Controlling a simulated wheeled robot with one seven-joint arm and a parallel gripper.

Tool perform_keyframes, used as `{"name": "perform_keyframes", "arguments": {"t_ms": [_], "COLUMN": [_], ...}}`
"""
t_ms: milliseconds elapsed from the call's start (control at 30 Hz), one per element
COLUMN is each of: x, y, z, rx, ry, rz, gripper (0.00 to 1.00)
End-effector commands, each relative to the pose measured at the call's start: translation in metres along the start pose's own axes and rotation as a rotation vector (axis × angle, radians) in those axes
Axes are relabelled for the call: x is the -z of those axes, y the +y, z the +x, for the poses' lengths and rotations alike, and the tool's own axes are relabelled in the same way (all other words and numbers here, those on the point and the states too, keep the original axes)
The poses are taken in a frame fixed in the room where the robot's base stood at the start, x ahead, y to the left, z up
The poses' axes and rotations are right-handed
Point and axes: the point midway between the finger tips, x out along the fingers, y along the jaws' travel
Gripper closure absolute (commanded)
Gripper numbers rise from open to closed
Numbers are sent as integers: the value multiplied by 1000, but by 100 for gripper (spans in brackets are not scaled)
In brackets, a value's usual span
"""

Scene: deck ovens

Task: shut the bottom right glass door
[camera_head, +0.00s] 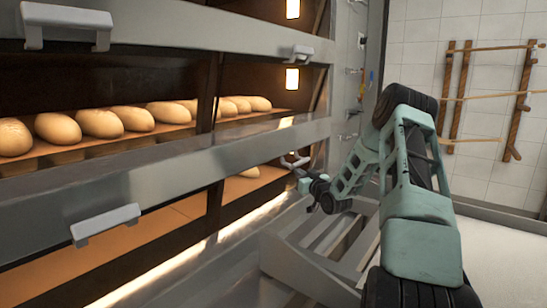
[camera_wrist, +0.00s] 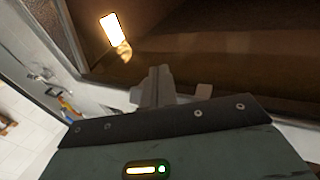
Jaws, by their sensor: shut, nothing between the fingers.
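The bottom right opening (camera_head: 245,190) of the oven shows in the head view, right of a dark post. I look into it and see a lit stone floor and part of a loaf (camera_head: 250,172). I cannot clearly make out the glass of its door. A small metal handle (camera_head: 295,160) is on the steel band above this opening, near its right end. My gripper (camera_head: 298,180) is shut and empty, close to that handle; I cannot tell whether they touch. In the wrist view my shut fingers (camera_wrist: 155,85) point toward the brown oven interior, with a lamp (camera_wrist: 110,30) beyond.
Several loaves (camera_head: 100,123) lie on the deck above. A second handle (camera_head: 105,222) sticks out at the lower left, and another handle (camera_head: 300,53) is higher up. The steel control column (camera_head: 350,90) stands right of the oven. Wooden racks (camera_head: 460,95) hang on the tiled wall.

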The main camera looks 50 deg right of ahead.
Motion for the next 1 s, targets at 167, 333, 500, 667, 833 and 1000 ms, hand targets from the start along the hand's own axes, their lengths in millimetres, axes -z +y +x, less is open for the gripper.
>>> {"name": "perform_keyframes", "arguments": {"t_ms": [167, 333, 500, 667, 833, 1000], "x": [2, 11, 22, 34, 44, 48], "y": [0, 0, 0, 0, 0, 1], "z": [0, 1, 2, 3, 4, 3], "rx": [0, 0, 0, 1, 2, 1], "ry": [0, 0, 3, 9, 10, 5], "rz": [0, -1, -2, -3, -2, -1], "gripper": [100, 100, 100, 100, 100, 100]}}
